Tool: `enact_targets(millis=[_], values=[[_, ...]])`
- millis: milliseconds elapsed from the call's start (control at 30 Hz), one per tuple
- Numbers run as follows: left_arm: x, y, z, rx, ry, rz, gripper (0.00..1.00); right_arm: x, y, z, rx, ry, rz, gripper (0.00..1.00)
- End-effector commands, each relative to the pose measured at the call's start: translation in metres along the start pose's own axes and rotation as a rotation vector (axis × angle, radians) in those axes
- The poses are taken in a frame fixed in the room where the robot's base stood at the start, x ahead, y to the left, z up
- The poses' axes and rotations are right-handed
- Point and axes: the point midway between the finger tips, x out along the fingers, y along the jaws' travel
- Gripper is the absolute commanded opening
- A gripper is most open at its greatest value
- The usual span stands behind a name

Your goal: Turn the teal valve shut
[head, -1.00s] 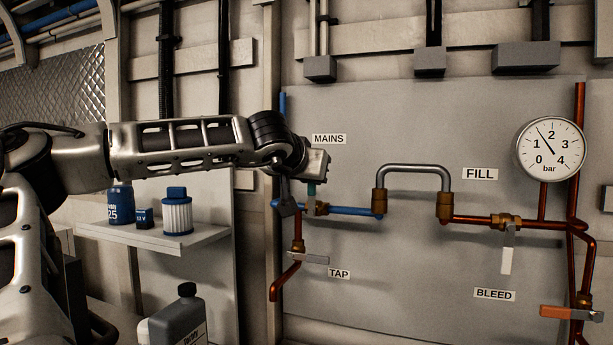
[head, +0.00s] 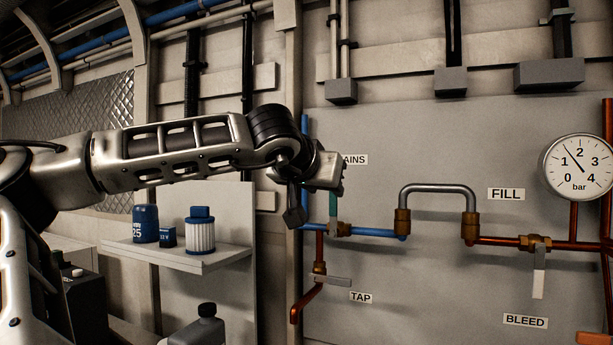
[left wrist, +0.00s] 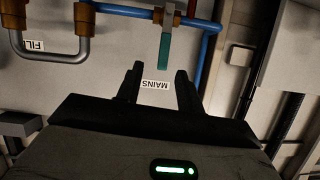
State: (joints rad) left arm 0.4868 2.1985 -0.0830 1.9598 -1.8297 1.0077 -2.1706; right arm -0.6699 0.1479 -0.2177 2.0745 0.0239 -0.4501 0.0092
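The teal valve handle (head: 333,205) stands upright, across the horizontal blue pipe, above its brass valve body (head: 341,229). My left gripper (head: 326,171) is just above and to the left of the handle in the head view, partly covering the MAINS label (head: 356,160); its fingertips are hard to make out there. In the left wrist view my gripper's two dark fingers (left wrist: 159,70) are apart, with nothing held. The teal handle (left wrist: 164,52) appears between and beyond the fingertips, with no visible contact. My right gripper is out of view.
Left of the valve is a shelf (head: 205,262) with blue containers. Below the valve is the TAP lever (head: 333,281). The panel between these is bare.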

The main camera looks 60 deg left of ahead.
Motion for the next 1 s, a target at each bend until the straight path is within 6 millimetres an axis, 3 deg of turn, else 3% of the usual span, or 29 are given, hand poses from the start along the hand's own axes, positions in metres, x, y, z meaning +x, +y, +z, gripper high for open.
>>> enact_targets(millis=[200,400,600,1000], values=[[-0.054,0.0,0.0,0.001,0.006,0.0,0.37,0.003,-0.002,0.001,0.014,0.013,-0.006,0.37],[-0.084,0.001,0.0,0.003,0.002,0.0,0.37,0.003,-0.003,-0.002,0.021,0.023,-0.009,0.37],[-0.095,0.001,0.0,0.003,0.0,0.002,0.37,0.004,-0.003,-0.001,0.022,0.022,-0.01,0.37],[-0.095,0.001,0.0,0.003,0.0,0.002,0.37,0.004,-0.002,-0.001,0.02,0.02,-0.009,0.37]])
